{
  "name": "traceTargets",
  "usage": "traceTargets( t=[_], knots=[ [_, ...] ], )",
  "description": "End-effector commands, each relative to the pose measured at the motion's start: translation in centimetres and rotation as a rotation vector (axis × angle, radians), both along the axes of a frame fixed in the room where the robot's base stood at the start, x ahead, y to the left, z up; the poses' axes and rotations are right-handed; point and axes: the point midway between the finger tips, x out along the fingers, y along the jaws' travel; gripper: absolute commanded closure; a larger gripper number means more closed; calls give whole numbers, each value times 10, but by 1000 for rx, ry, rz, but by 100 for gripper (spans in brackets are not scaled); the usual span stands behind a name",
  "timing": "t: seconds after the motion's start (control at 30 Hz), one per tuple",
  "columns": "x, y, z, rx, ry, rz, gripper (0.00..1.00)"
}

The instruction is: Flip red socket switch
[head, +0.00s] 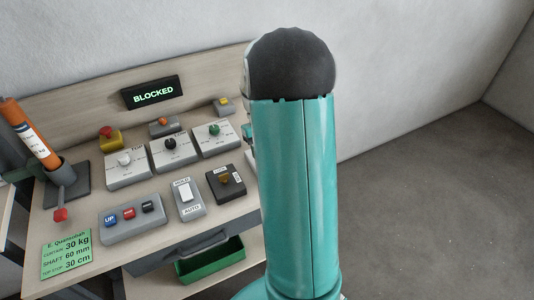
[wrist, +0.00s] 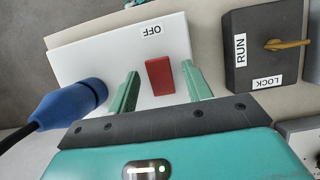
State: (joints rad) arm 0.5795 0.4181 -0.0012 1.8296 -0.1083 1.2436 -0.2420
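The red socket switch (wrist: 159,76) is a red rocker on a white socket box (wrist: 92,58) in the wrist view. A label reading OFF, upside down in this view, lies beyond the switch. My gripper (wrist: 160,71) is open, with one green finger on each side of the red switch. Gaps show between the fingers and the switch, and I cannot tell how high the fingertips are above the box. In the head view my arm hides the gripper and the switch.
A blue plug (wrist: 75,104) with a black cable sits at the box's left end. A dark RUN/LOCK key box (wrist: 262,45) stands on the right. In the head view, a desk panel holds several control boxes, a BLOCKED display (head: 152,92) and a green bin (head: 210,262) below.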

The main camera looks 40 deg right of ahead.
Motion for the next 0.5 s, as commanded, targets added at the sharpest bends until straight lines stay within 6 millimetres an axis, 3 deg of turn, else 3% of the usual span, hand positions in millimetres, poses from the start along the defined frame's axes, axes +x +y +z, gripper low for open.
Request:
traceTargets(
  t=[0.3, 0.5],
  knots=[
    [1, -1, 3, -1, -2, 0, 51],
    [10, -3, 27, -2, -3, 0, 51]
  ],
)
